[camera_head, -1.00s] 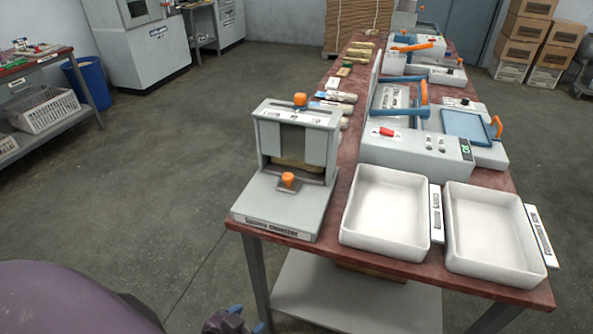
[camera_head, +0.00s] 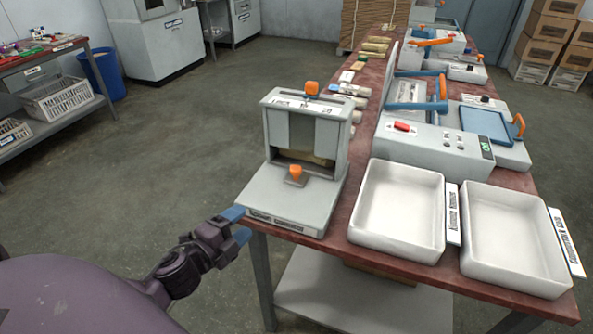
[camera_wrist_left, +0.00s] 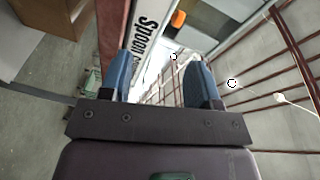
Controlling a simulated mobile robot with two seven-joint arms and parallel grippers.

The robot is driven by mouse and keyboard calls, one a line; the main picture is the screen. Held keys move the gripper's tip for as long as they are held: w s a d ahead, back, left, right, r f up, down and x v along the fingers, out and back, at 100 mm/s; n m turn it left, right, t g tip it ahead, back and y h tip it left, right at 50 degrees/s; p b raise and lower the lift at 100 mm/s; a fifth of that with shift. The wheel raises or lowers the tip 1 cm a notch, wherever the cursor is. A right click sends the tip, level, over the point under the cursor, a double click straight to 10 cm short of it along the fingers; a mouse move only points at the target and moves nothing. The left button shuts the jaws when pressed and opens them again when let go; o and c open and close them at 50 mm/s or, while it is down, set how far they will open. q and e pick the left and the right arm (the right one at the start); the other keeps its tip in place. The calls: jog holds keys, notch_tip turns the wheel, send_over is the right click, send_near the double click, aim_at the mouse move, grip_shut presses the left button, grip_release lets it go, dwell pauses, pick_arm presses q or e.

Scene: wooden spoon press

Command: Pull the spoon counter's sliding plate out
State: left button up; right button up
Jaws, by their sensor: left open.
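The spoon counter (camera_head: 288,205) is a grey upright box on a flat base at the table's near left corner. Its sliding plate (camera_head: 296,182) shows low at the front opening, with an orange knob (camera_head: 295,171) on it. A second orange knob (camera_head: 312,88) sits on top. My left gripper (camera_head: 238,224) is open and empty, with blue fingers by the base's front left corner. In the left wrist view, the open fingers (camera_wrist_left: 163,75) point toward the counter's labelled front edge (camera_wrist_left: 150,35), with an orange knob (camera_wrist_left: 178,18) beyond. My right gripper is not in view.
Two white trays (camera_head: 398,246) stand right of the counter at the table's front edge. Several grey presses with blue and orange handles (camera_head: 430,145) stand behind them. The floor (camera_head: 150,145) left of the red table is open.

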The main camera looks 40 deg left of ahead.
aim_at(294, 168)
pick_arm(q)
jog(key=w+a+r+m+g+h, duration=0.1)
jog(key=w+r+m+h, duration=0.1)
jog(key=m, duration=0.6)
jog(key=w+a+r+m+g+h+b, duration=0.1)
jog(key=w+r+m+g+h, duration=0.1)
jog(key=m, duration=0.7)
jog(key=w+a+r+m+g+h+b, duration=0.1)
jog(key=w+r+m+g+h, duration=0.1)
jog(key=m, duration=0.6)
jog(key=shift+w+r+h, duration=0.25)
jog(key=shift+w+r, duration=0.05)
jog(key=shift+w, duration=0.3)
jog(key=shift+w+r+h, duration=0.3)
jog(key=shift+w+r, duration=0.05)
jog(key=shift+w, duration=0.25)
jog(key=shift+w+r+h, duration=0.25)
jog(key=shift+w+r, duration=0.05)
jog(key=shift+w, duration=0.3)
jog(key=shift+w+a+r+m+g+y, duration=0.15)
jog(key=shift+w+a+m+g+y, duration=0.25)
jog(key=shift+m, duration=0.3)
jog(key=b+x, duration=0.1)
jog(key=x, duration=0.8)
jog(key=shift+w+d, duration=0.1)
jog(key=shift+d, duration=0.05)
jog(key=shift+w+d+f+b, duration=0.25)
jog(key=shift+w+d+b, duration=0.05)
jog(key=shift+w, duration=0.15)
grip_shut()
